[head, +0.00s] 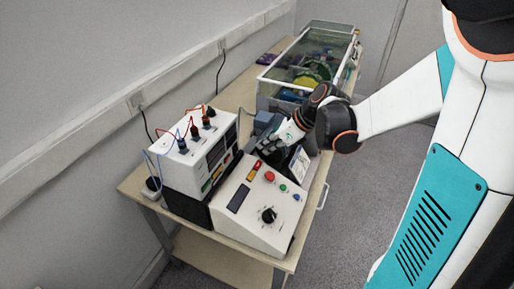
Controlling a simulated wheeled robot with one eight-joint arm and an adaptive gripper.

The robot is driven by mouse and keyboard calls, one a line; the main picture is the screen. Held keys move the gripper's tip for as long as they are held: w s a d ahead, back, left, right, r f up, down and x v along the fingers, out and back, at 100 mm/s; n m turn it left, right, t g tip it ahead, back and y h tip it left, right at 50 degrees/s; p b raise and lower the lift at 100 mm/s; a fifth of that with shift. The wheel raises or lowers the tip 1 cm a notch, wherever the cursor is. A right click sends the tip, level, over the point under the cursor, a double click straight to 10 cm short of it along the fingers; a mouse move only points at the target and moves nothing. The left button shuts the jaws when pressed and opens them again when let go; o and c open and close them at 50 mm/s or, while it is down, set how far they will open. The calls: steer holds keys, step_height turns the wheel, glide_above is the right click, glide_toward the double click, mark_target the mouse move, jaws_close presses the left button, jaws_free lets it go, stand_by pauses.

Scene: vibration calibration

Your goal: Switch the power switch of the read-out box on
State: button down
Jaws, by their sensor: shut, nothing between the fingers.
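A sloped white box (242,226) stands at the near end of the bench. It has a dark display window (238,198), a black knob (268,215), a red button (269,176), and small green and blue buttons. A small red and yellow part (254,170), perhaps a switch, sits near its upper edge; its position is too small to read. A taller white box (183,163) with cables stands to its left. I cannot tell for certain which is the read-out box. My gripper (264,147) is shut and empty, just above the sloped box's far edge, pointing down and left.
Red, black and blue cables (192,126) loop above the taller box. The wall borders the left; grey floor (365,195) is open at right.

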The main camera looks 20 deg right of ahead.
mark_target(236, 150)
steer(key=shift+p+v, duration=0.45)
steer(key=shift+v, duration=1.9)
steer(key=shift+f+p, duration=0.1)
steer(key=shift+p, duration=0.4)
steer(key=shift+s+d+f+p, duration=0.25)
steer(key=shift+f+p, duration=0.35)
steer(key=shift+p, duration=0.4)
steer(key=b+x, duration=0.3)
steer(key=x, duration=0.7)
steer(key=shift+a+f, duration=0.1)
steer(key=shift+f, duration=0.05)
steer(key=shift+w+a+f, duration=0.1)
steer(key=shift+w+a, duration=0.75)
steer(key=shift+w, duration=0.05)
steer(key=shift+w+a+b, duration=0.35)
steer(key=shift+w+a, duration=0.15)
steer(key=shift+a, duration=0.05)
